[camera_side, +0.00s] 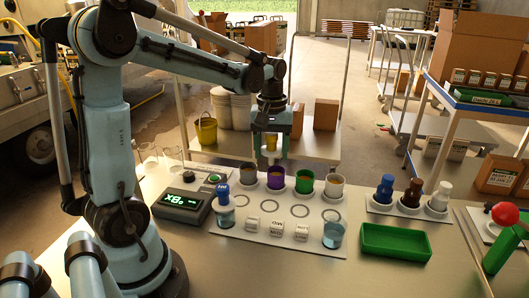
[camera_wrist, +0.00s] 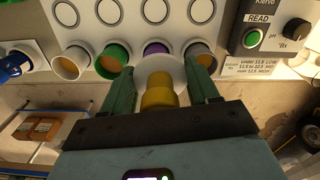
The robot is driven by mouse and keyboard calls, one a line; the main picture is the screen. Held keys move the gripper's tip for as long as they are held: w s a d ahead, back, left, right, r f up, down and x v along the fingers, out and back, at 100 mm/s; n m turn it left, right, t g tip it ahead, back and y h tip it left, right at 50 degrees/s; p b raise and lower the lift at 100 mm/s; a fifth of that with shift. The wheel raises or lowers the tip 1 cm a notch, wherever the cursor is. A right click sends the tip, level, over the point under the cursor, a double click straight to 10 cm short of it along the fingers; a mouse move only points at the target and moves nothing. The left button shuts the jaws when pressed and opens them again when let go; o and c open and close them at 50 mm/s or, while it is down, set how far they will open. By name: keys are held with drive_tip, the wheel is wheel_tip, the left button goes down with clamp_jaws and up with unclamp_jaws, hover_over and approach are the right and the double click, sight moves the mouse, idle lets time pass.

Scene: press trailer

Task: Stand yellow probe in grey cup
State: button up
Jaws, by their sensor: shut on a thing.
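My gripper (camera_side: 270,153) is above the back edge of the bench, its green fingers shut on the yellow probe (camera_side: 271,142). In the wrist view, the probe (camera_wrist: 158,93) is between the fingers, with a pale round shape beyond it that I cannot identify. A row of cups stands below: the cup I take as grey (camera_side: 249,174) is at the left end, and it shows at the right in the wrist view (camera_wrist: 200,50). The purple cup (camera_side: 276,178), the green cup (camera_side: 305,182) and a whitish cup (camera_side: 335,187) follow. The probe is clear of the cups.
A meter (camera_side: 182,203) with a lit display stands left of the cup board. A cart with boxes (camera_side: 327,115) stands behind.

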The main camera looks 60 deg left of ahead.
drive_tip(key=n, duration=0.2)
approach(248, 163)
drive_tip(key=d+f, duration=0.2)
drive_tip(key=shift+s+f, duration=0.25)
drive_tip(key=shift+f, duration=1.15)
drive_tip(key=shift+s+f, duration=0.2)
drive_tip(key=shift+f, duration=1.15)
drive_tip(key=shift+f, duration=0.55)
drive_tip(key=o, duration=0.8)
drive_tip(key=shift+r, duration=5.45)
drive_tip(key=shift+r, duration=4.55)
